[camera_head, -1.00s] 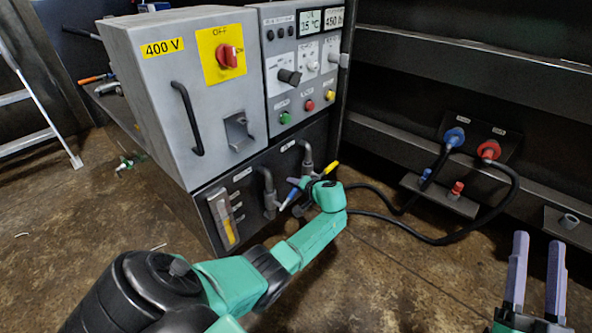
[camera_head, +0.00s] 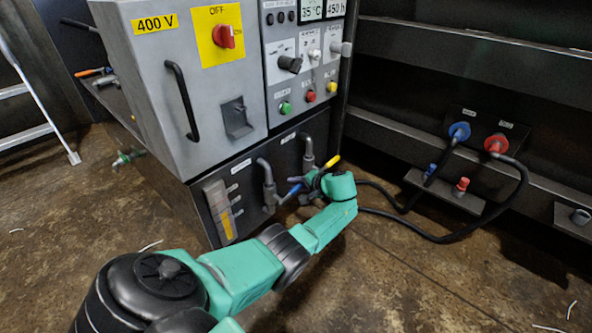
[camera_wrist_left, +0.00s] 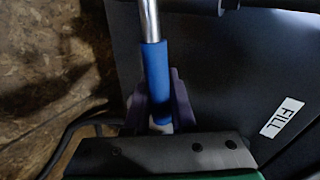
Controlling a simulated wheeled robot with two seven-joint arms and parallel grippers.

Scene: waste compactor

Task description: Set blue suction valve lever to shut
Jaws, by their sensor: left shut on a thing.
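The blue suction valve lever (camera_head: 292,191) sticks out slantwise from the valve on the left of two grey pipes on the cabinet's lower front. In the left wrist view, its blue sleeve (camera_wrist_left: 156,68) on a silver rod lies between the purple fingers of my left gripper (camera_wrist_left: 158,98). The gripper is shut on the sleeve. In the head view my green wrist partly hides the fingers. My right gripper is in neither view.
A yellow lever (camera_head: 331,162) on the right pipe is close above my left wrist. Black hoses (camera_head: 395,212) run from behind the wrist to blue (camera_head: 459,132) and red (camera_head: 496,144) couplings. The front floor is mostly clear.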

